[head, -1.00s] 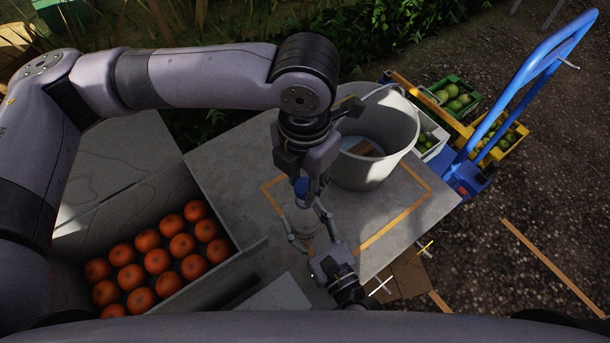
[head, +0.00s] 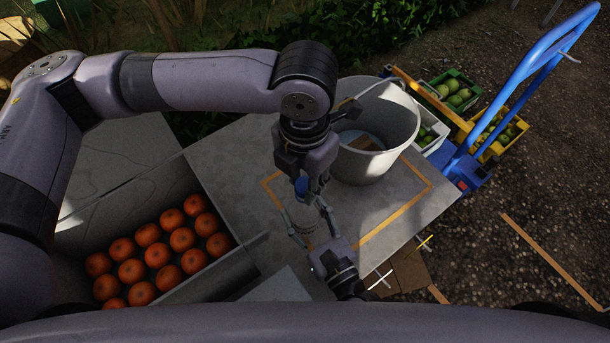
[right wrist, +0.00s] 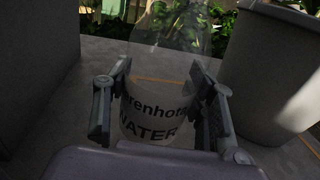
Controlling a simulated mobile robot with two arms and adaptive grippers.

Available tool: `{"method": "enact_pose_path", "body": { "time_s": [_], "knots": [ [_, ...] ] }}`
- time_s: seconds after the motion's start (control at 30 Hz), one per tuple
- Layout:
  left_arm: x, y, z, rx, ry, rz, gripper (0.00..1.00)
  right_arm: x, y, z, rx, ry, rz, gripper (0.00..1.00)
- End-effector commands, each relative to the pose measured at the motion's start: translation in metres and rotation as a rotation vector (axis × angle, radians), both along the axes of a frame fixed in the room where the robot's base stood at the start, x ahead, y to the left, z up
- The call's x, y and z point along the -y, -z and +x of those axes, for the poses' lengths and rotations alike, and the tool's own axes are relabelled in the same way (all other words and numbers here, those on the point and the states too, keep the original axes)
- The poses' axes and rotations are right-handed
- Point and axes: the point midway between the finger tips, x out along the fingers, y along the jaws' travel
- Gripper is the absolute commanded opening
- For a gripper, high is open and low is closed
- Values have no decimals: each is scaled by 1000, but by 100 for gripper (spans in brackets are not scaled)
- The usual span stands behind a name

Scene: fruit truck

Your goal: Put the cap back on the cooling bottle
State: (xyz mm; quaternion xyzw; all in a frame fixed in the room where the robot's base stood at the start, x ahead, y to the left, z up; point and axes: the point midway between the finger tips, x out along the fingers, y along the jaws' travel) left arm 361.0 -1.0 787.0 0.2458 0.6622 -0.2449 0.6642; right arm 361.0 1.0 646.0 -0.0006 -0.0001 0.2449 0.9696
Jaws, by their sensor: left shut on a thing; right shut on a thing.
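A clear bottle (head: 306,217) with dark lettering stands upright on the grey table. It also shows in the right wrist view (right wrist: 155,115), where its top is cut off by the frame. My right gripper (head: 309,226) is shut around the bottle's body, one finger on each side. My left gripper (head: 301,179) points down from above, shut on the blue cap (head: 301,188). The cap is at the bottle's top end; I cannot tell whether it sits on the neck or just above it.
A grey bucket (head: 401,126) stands on the table to the right of the bottle. A crate (head: 240,258) of oranges is at the left. A blue hand truck (head: 524,75) and fruit crates are beyond the table's right edge. Bare tabletop (head: 236,178) lies left of my left gripper.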

Motion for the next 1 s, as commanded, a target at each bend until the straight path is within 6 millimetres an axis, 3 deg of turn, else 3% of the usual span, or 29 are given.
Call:
{"method": "enact_pose_path", "body": {
  "time_s": [0.77,0.87,1.0],
  "knots": [
    [0,11,0,1,3,1,20,0,0,0,0,0,0,0],
    [0,11,0,1,58,1,20,0,0,0,0,0,0,0],
    [0,11,0,2,279,0,20,0,0,0,0,0,0,0]
  ]
}}
